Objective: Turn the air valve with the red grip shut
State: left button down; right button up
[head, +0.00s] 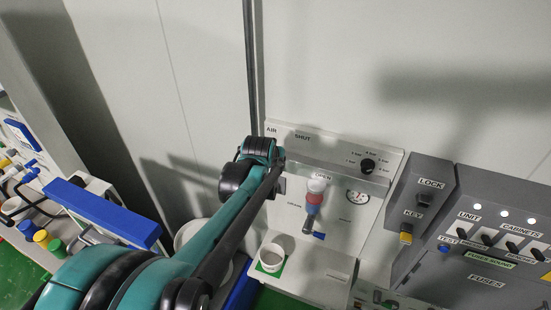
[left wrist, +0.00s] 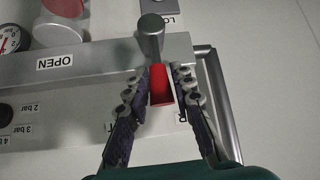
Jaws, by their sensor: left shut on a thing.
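The air valve's lever shows in the left wrist view, with a grey metal body (left wrist: 151,38) and a red grip (left wrist: 161,86). My left gripper (left wrist: 161,80) is shut on the red grip, one finger on each side. The lever points towards the panel edge with the partly covered AIR and SHUT lettering, and the OPEN label (left wrist: 55,62) lies off to its side. In the head view my left wrist and arm hide the grip and fingers; the SHUT label (head: 303,136) and the AIR label (head: 272,129) show above. My right gripper is not in view.
A white cup (head: 271,257) stands below. A grey lock-and-switch box (head: 470,240) is to the right. A metal bar (left wrist: 222,105) runs close beside the gripper.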

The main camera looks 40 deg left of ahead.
pick_arm(q)
jog(key=shift+s+f, duration=0.1)
jog(key=shift+f, duration=0.05)
jog(key=c, duration=1.6)
grip_release()
jog(key=o, duration=0.3)
jog(key=v, duration=1.2)
jog(key=s+d+f+m+h+b, duration=0.1)
jog(key=s+d+f+b, duration=0.2)
jog(key=d+f+b, duration=0.3)
jog(key=s+d+f+m+h+b, duration=0.1)
jog(key=d+f+b, duration=0.5)
jog(key=f+b, duration=0.8)
jog(key=s+d+f+m+g+h+b, duration=0.1)
jog(key=s+d+f+m+b, duration=0.2)
jog(key=f+b, duration=0.8)
jog(key=shift+s+d+f+h, duration=0.1)
jog(key=shift+s+d+f, duration=0.45)
jog(key=shift+f, duration=1.55)
jog(key=shift+s+d+f+h, duration=0.2)
jog(key=shift+d+f, duration=0.5)
jog(key=shift+f, duration=1.45)
jog(key=shift+s+d+f, duration=0.5)
jog(key=shift+d+f, duration=0.15)
jog(key=shift+f, duration=1.45)
